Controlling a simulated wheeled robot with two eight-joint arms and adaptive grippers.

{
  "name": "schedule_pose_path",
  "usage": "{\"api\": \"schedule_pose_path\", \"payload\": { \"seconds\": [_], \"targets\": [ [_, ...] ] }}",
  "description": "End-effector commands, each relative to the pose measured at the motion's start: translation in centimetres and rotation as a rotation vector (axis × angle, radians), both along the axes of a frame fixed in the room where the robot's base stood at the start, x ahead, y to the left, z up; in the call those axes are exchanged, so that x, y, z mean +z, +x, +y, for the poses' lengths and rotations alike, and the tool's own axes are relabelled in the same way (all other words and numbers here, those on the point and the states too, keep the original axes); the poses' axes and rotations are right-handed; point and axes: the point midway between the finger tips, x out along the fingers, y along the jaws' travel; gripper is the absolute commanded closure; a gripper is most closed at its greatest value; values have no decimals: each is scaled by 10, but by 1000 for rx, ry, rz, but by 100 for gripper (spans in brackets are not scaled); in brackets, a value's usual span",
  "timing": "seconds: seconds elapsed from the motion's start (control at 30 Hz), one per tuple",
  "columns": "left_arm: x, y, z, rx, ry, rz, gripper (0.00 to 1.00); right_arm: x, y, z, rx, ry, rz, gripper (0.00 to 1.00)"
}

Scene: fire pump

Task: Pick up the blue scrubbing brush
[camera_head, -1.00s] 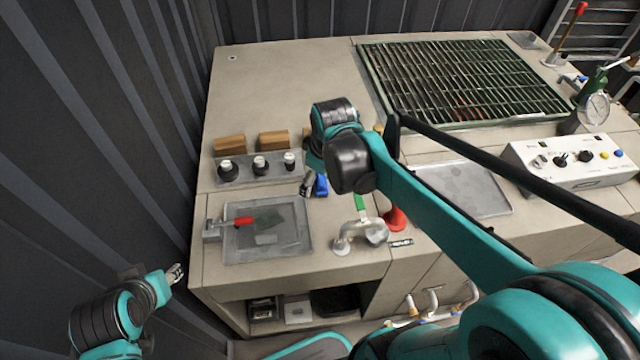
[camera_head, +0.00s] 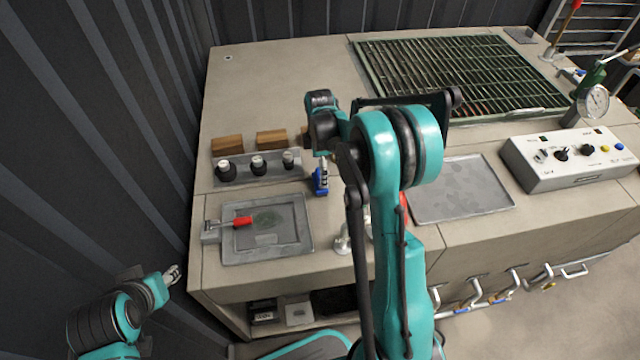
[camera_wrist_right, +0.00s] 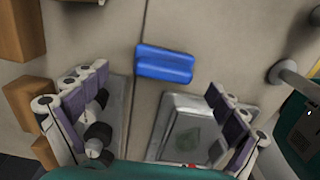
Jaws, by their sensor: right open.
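The blue scrubbing brush (camera_head: 320,188) lies on the bench top, right of the tray with the black-knobbed parts. In the right wrist view the brush (camera_wrist_right: 165,64) is a blue block on the bare bench, beyond and between my fingertips. My right gripper (camera_head: 323,168) points down just over the brush and covers part of it in the head view. In the wrist view my right gripper (camera_wrist_right: 155,85) is open, its fingers wide apart with nothing between them. My left gripper (camera_head: 173,275) hangs left of the bench, away from the brush; its finger opening is too small to tell.
A tray (camera_head: 295,255) with a red-handled tool lies in front of the brush. Two wooden blocks (camera_head: 227,145) stand behind the black-knobbed parts (camera_head: 226,170). A metal plate (camera_head: 470,195), a control box (camera_head: 570,160) and a grating (camera_head: 460,80) lie to the right.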

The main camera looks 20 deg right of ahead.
Motion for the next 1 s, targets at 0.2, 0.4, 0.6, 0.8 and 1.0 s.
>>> {"api": "schedule_pose_path", "payload": {
  "seconds": [0.2, 0.4, 0.6, 0.8, 1.0],
  "targets": [
    [-19, 0, 0, 0, 0, 0, 60, -37, -4, 2, 0, 0, -1, 3],
    [-20, 0, 0, 0, 0, 0, 60, -43, -5, 2, -1, 0, -1, 3],
    [-19, 0, 0, 0, 0, 0, 60, -42, -5, 2, -1, 0, -1, 32],
    [-19, 0, 0, 0, 0, 0, 60, -42, -5, 2, -1, 0, -1, 57],
    [-19, 0, 0, 0, 0, 0, 60, -42, -5, 2, -1, 0, -1, 58]
  ]
}}
